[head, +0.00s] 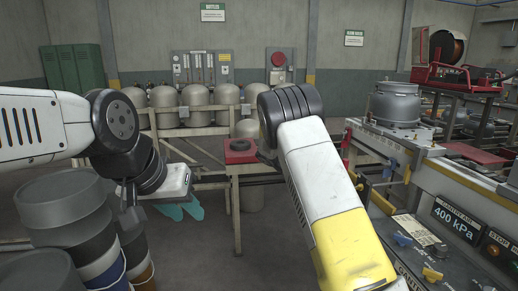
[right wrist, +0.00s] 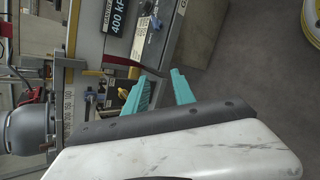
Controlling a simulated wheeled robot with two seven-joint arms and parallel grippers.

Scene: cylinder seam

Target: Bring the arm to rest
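My left gripper (head: 184,211) hangs at the left of the head view, with teal fingers pointing down. Its fingers look spread, with nothing visible between them. My right gripper (right wrist: 160,90) shows in the right wrist view, with its two teal fingers apart and nothing between them. In the head view, my white and yellow right arm crosses the middle, and its gripper is out of sight. A grey metal cylinder (head: 395,105) stands upright on the bench at the right. It also shows at the left edge of the right wrist view (right wrist: 28,130), away from the fingers.
Grey and coloured drums (head: 70,205) stand close below my left arm. A wooden stand holds a red tray (head: 239,157) with a dark ring. The control panel (head: 458,217) reading 400 kPa is at the right. Several tanks (head: 196,97) line the back. Floor shows in the middle.

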